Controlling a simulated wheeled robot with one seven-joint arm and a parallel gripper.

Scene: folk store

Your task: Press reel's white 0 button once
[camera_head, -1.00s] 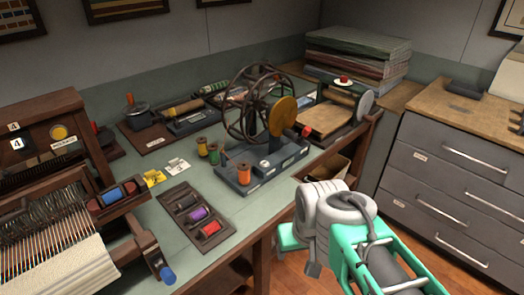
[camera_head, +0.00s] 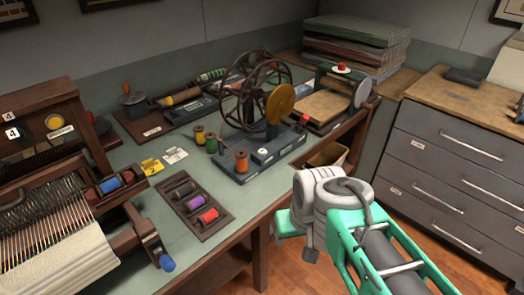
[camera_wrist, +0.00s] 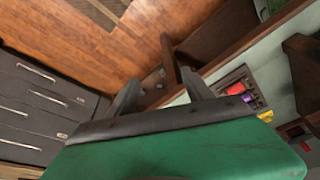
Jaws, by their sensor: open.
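The reel (camera_head: 262,105), a dark spoked wheel with a yellow disc, stands on a grey-blue base in the middle of the bench in the head view. A small white round button (camera_head: 262,151) shows on top of its base; its marking is too small to read. My gripper (camera_wrist: 160,80) shows in the wrist view with two dark fingers spread apart and nothing between them. It points over the wooden floor and the bench's edge, away from the reel. The reel is not in the wrist view. In the head view my arm is right of the bench front, apart from the reel.
A loom (camera_head: 60,210) fills the left. A press (camera_head: 335,98) stands right of the reel, grey drawers (camera_head: 455,180) farther right.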

